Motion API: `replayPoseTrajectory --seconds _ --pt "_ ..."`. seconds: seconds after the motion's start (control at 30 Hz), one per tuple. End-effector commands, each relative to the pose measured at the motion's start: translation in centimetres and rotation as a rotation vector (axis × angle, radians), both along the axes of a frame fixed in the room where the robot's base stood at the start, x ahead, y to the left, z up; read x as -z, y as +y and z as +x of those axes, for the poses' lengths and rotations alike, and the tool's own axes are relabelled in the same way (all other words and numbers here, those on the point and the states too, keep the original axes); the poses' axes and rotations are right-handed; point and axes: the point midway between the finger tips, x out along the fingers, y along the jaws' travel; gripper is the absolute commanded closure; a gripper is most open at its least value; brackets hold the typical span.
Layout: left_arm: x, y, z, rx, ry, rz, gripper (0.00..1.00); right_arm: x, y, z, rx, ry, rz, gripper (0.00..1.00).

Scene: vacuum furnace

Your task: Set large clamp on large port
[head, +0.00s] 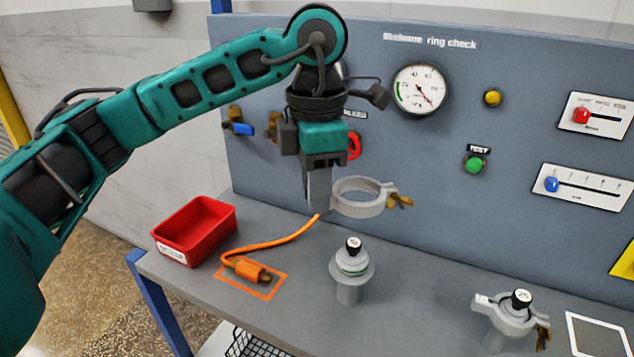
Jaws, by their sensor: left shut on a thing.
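The large clamp (362,207) is a grey open ring with a brass wing nut at its right side. My left gripper (320,192) points down and is shut on the clamp's left side, holding it roughly level in the air. Below it, a grey flanged port with a black-topped cap (350,268) stands upright on the bench, with no clamp around it; it appears to be the large port. The clamp is apart from this port and looks above it. My right gripper is not in view.
A second port at the right has a grey clamp (507,315) with a brass nut around it. A red bin (196,229) stands at the left. The grey panel (440,150) with gauge and buttons rises behind.

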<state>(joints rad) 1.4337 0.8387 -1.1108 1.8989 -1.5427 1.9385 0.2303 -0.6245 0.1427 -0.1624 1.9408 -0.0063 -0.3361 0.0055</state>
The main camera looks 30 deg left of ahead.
Motion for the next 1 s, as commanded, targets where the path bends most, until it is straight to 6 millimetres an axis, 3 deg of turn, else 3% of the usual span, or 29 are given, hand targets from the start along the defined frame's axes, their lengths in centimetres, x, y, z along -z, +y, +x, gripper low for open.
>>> replayPoseTrajectory --seconds 1.0 --pt "5.3 0.0 0.0 0.001 -0.001 0.001 1.00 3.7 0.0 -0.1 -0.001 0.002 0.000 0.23"
